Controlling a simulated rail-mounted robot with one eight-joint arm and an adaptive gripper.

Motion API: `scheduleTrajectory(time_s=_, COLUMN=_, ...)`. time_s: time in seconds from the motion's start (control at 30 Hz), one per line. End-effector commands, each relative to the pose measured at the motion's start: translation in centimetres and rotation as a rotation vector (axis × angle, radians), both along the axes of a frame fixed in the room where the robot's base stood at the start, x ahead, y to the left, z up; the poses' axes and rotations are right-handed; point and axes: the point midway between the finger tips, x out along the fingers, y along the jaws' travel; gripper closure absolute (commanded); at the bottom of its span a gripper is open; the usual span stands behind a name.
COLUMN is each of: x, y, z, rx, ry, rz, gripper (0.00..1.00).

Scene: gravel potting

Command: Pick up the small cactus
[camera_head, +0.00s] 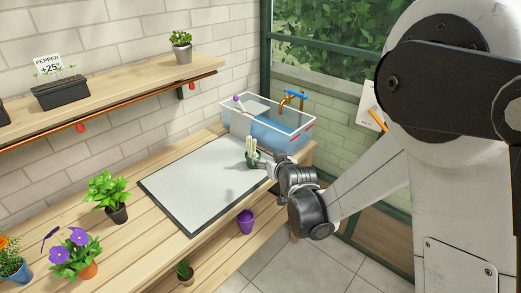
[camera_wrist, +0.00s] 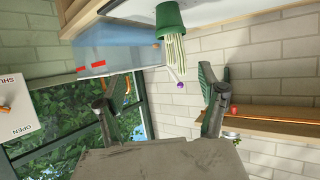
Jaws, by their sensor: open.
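The small cactus (camera_head: 251,145) is pale and ribbed and stands in a green pot near the right edge of the grey-white mat (camera_head: 200,172). My gripper (camera_head: 262,161) is right beside it, reaching in from the right, and partly overlaps the pot in the head view. In the wrist view, which is upside down, the cactus (camera_wrist: 175,55) hangs from its green pot (camera_wrist: 169,19). It lies ahead of my open fingers (camera_wrist: 160,92), between their directions, with nothing between the fingertips. Whether a finger touches the pot cannot be told.
A clear bin of blue water (camera_head: 275,132) with a brass tap stands behind the cactus. A purple pot (camera_head: 245,221) is below the bench's front edge. Leafy plant (camera_head: 106,190) and purple flowers (camera_head: 75,252) stand left. Most of the mat is clear.

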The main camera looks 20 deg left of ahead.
Motion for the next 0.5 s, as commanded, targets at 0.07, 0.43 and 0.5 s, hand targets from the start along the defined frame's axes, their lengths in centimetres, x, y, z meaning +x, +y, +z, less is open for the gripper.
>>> scheduleTrajectory(time_s=0.07, x=0.0, y=1.4, z=-1.0, rx=0.006, ry=-0.013, rz=0.016, gripper=0.28)
scheduleTrajectory(time_s=0.43, x=1.7, y=4.1, z=-3.1, rx=0.017, ry=-0.029, rz=0.033, gripper=0.28)
scheduleTrajectory(time_s=0.5, x=2.7, y=4.8, z=-3.6, rx=0.017, ry=-0.029, rz=0.033, gripper=0.28)
